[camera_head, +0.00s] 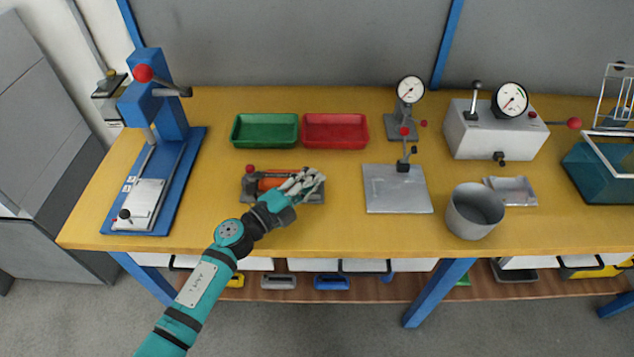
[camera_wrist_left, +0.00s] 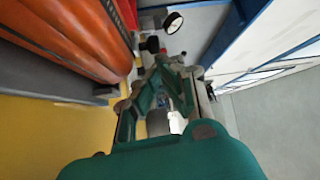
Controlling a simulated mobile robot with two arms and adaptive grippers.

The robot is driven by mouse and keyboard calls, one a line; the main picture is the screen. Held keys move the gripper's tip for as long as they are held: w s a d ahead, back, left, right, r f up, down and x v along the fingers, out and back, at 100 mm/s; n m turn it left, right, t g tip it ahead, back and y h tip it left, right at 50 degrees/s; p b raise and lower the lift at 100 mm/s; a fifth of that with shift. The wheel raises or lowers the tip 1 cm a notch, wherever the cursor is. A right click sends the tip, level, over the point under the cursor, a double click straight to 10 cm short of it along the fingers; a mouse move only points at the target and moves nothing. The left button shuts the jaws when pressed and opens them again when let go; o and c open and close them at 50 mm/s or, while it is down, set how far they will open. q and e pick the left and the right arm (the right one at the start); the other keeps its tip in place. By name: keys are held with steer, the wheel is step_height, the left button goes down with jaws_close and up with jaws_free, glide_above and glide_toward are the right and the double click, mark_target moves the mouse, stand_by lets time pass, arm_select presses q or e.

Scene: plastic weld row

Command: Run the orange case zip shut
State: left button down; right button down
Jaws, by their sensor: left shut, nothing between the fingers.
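The orange case (camera_head: 268,184) lies in a grey holder (camera_head: 253,196) on the yellow workbench. My left gripper (camera_head: 313,179) is over the right part of the case and holder and hides much of them. Its fingers are shut with nothing between them. In the left wrist view the orange case (camera_wrist_left: 80,32) fills the upper left, beside the gripper (camera_wrist_left: 167,66). My right gripper is not in view.
Green (camera_head: 265,130) and red (camera_head: 335,131) trays stand just behind the holder. A grey plate (camera_head: 397,190) and a metal cup (camera_head: 474,211) are to the right. A blue press (camera_head: 160,130) stands at left. The bench front is clear.

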mark_target(267, 180)
arm_select(q)
steer(key=shift+a, duration=0.45)
steer(key=a+b, duration=0.1)
steer(key=a, duration=0.8)
steer(key=shift+a, duration=0.15)
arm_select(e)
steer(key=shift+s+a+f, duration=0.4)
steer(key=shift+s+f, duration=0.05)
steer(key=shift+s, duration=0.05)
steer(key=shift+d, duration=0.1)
